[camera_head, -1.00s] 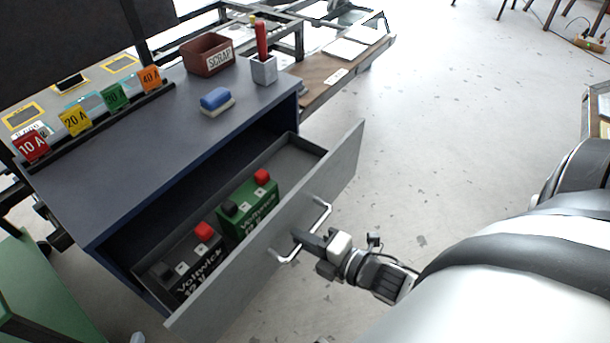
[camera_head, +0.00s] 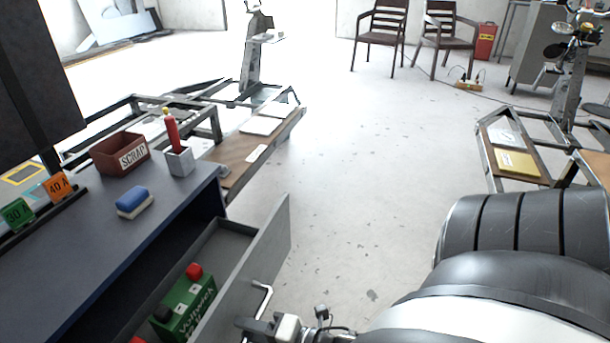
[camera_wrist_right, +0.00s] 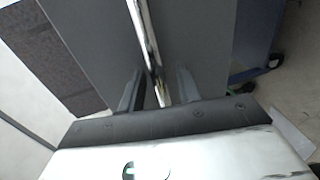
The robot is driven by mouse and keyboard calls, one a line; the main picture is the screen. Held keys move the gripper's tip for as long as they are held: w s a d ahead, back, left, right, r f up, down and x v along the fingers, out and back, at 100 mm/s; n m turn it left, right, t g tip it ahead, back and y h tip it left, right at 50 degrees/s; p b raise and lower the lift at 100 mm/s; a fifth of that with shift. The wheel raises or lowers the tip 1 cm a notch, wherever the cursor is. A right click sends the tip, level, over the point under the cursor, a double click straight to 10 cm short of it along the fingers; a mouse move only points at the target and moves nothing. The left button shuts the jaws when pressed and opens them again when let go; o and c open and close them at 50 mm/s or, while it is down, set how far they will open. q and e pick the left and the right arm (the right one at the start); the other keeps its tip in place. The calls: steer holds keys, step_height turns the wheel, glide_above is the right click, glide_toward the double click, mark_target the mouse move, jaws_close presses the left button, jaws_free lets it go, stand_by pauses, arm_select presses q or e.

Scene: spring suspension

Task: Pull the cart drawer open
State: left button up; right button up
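The cart (camera_head: 75,265) is a dark blue-grey cabinet at the lower left of the head view. Its drawer (camera_head: 245,265) stands well out from it, with a grey front and a bent metal handle (camera_head: 267,292). A green battery (camera_head: 188,305) sits in the drawer. My right gripper (camera_head: 243,324) is at the handle, low in the head view. In the right wrist view, the handle bar (camera_wrist_right: 149,45) runs between the two fingers of the right gripper (camera_wrist_right: 160,85), with visible gaps on both sides. My left gripper is not in view.
A wood-topped frame (camera_head: 240,165) is behind the cart. Open floor (camera_head: 350,200) lies right of the drawer.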

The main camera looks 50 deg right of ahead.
arm_select(q)
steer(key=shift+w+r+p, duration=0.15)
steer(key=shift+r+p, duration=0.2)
steer(key=shift+p, duration=0.5)
arm_select(e)
steer(key=v, duration=1.5)
steer(key=shift+s+d, duration=0.2)
steer(key=shift+s, duration=0.15)
